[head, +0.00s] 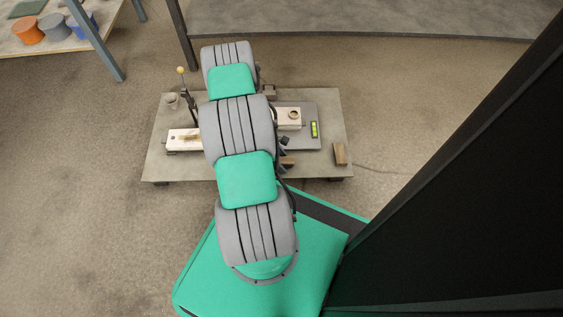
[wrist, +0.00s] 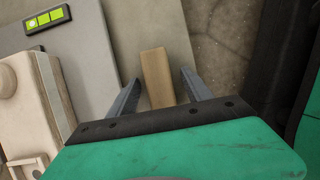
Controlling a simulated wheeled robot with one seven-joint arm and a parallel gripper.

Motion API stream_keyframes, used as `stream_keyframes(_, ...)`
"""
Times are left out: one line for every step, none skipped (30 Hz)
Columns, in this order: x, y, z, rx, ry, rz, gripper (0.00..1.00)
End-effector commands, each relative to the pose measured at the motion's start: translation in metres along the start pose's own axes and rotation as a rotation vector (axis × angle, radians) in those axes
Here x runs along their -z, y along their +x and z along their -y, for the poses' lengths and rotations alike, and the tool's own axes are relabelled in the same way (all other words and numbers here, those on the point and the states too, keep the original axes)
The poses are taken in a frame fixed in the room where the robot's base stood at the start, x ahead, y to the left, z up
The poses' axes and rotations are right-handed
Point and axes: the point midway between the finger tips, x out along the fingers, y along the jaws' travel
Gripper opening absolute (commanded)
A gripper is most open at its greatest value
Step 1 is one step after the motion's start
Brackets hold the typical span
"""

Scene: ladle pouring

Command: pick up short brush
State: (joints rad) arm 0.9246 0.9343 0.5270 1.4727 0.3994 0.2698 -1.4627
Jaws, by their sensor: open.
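A tan wooden piece (wrist: 155,64), which looks like the short brush's handle, lies on the table close to its edge in the wrist view. No bristles show, and its near end is hidden behind my gripper. My gripper (wrist: 161,77) is open, with one finger on each side of the wooden piece. Gaps show between it and both fingers at the tips. In the head view my arm covers most of this spot; a small brown bit (head: 287,161) shows beside the arm near the table's front edge.
Another brown block (head: 340,154) is at the table's (head: 160,165) right. A cup (head: 171,101) and a pale block (head: 183,141) are left.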

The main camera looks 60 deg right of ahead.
Motion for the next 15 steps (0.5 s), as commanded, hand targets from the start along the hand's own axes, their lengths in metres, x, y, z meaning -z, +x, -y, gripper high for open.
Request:
stream_keyframes(0.0,-0.0001,-0.0002,0.0,0.0,0.0,0.58)
stream_keyframes(0.0,-0.0002,-0.0002,0.0,0.0,0.0,0.58)
stream_keyframes(0.0,-0.0002,-0.0002,0.0,0.0,0.0,0.58)
stream_keyframes(0.0,-0.0003,-0.0002,0.0,0.0,0.0,0.58)
stream_keyframes(0.0,-0.0003,-0.0002,0.0,0.0,0.0,0.58)
stream_keyframes(0.0,-0.0003,-0.0002,0.0,0.0,0.0,0.56)
stream_keyframes(0.0,-0.0003,-0.0002,0.0,0.0,0.0,0.53)
stream_keyframes(0.0,-0.0003,-0.0002,0.0,0.0,0.0,0.51)
stream_keyframes(0.0,-0.0003,-0.0002,0.0,0.0,0.0,0.48)
stream_keyframes(0.0,-0.0003,-0.0002,0.0,0.0,0.0,0.45)
stream_keyframes(0.0,-0.0003,-0.0002,0.0,0.0,0.0,0.43)
stream_keyframes(0.0,-0.0003,-0.0002,0.0,0.0,0.0,0.39)
stream_keyframes(0.0,-0.0003,-0.0002,0.0,0.0,0.0,0.37)
stream_keyframes(0.0,-0.0003,-0.0002,0.0,0.0,0.0,0.34)
stream_keyframes(0.0,-0.0003,-0.0002,0.0,0.0,0.0,0.31)
